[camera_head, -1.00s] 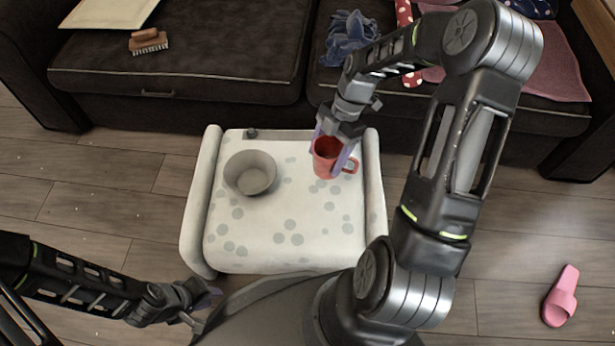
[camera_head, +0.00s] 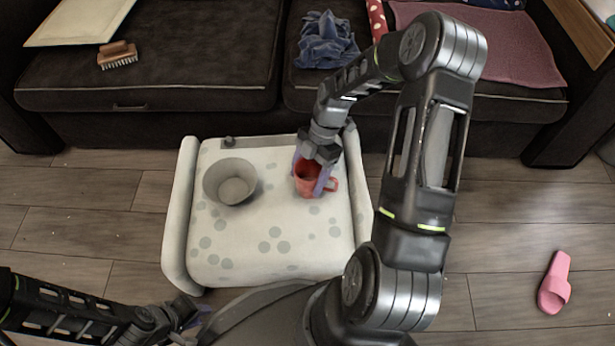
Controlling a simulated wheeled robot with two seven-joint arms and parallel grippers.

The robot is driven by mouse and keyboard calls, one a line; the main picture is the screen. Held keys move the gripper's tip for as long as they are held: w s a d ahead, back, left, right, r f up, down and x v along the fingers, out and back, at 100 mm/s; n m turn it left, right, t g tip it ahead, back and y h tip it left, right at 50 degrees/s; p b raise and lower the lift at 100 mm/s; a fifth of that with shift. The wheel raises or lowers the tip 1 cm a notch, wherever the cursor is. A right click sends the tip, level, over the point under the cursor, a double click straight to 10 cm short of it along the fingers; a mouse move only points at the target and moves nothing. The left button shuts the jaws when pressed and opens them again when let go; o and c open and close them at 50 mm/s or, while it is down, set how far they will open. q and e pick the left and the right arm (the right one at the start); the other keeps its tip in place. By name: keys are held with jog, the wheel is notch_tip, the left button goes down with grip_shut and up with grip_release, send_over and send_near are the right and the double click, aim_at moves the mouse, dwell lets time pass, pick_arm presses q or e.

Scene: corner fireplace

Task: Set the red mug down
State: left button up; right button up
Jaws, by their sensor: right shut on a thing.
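The red mug (camera_head: 308,182) is upright at the right back part of the white spotted padded stool (camera_head: 275,245). Its handle points right. My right gripper (camera_head: 313,176) is shut on the mug from above, with a purple finger on either side of it. I cannot tell whether the mug's base touches the stool top. My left gripper (camera_head: 195,325) is low at the left front, off the stool and away from the mug; its fingertips are small and partly hidden, so its opening is unclear.
A grey bowl (camera_head: 230,182) stands on the stool left of the mug. The stool's front middle is clear. A dark sofa (camera_head: 190,60) behind carries a brush (camera_head: 117,55), a board (camera_head: 80,20) and a blue cloth (camera_head: 325,42). A pink slipper (camera_head: 554,283) lies on the floor at right.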

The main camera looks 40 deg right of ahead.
jog(key=shift+r, duration=0.1)
jog(key=o, duration=1.7)
jog(key=shift+d+r, duration=0.2)
jog(key=shift+r, duration=0.25)
jog(key=p+v, duration=0.4)
jog(key=v, duration=0.7)
jog(key=shift+w, duration=0.1)
